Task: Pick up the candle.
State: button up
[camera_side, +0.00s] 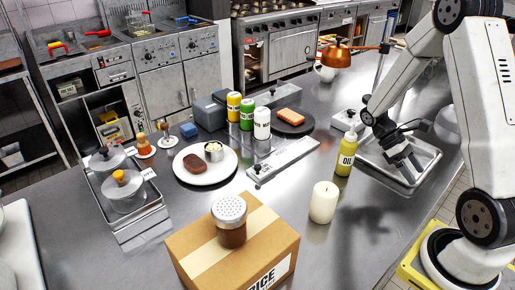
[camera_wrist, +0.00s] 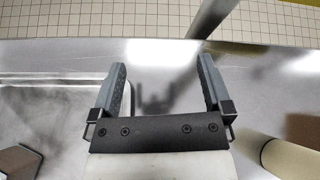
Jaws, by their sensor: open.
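The candle (camera_side: 323,202), a short cream cylinder, stands upright on the steel counter, behind and to the right of the cardboard box in the side view. My gripper (camera_side: 410,172) is well to its right and farther back, pointing down over a shallow steel basin (camera_side: 428,158). In the wrist view my gripper (camera_wrist: 162,82) has its two grey fingers wide apart with nothing between them. A cream rounded shape cut off at that view's lower right may be the candle; I cannot tell.
A yellow oil bottle (camera_side: 346,153) stands between the candle and my gripper. The cardboard box (camera_side: 235,249) carries a shaker (camera_side: 229,222). A steel rail (camera_side: 283,160) and a plate (camera_side: 206,164) lie farther left. Bare counter lies right of the candle.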

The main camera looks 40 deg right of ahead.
jog(key=s+a+r+m+t+y, duration=0.15)
jog(key=a+m+t+y, duration=0.25)
jog(key=a+m+y, duration=0.8)
jog(key=w+a+r+m+t+y, duration=0.15)
jog(key=w+m+t, duration=0.25)
jog(key=m+t, duration=0.4)
jog(key=w+a+r+m+t+y, duration=0.1)
jog(key=w+r+m+t, duration=0.2)
jog(key=w+m+t, duration=0.5)
jog(key=n+t, duration=0.1)
jog(key=t, duration=0.1)
send_near(313, 197)
jog(key=shift+d+r, duration=0.1)
jog(key=shift+d, duration=0.35)
jog(key=shift+a+g, duration=0.15)
jog(key=shift+g, duration=0.25)
jog(key=shift+x, duration=1.15)
jog(key=shift+w+a, duration=0.15)
jog(key=shift+x, duration=2.4)
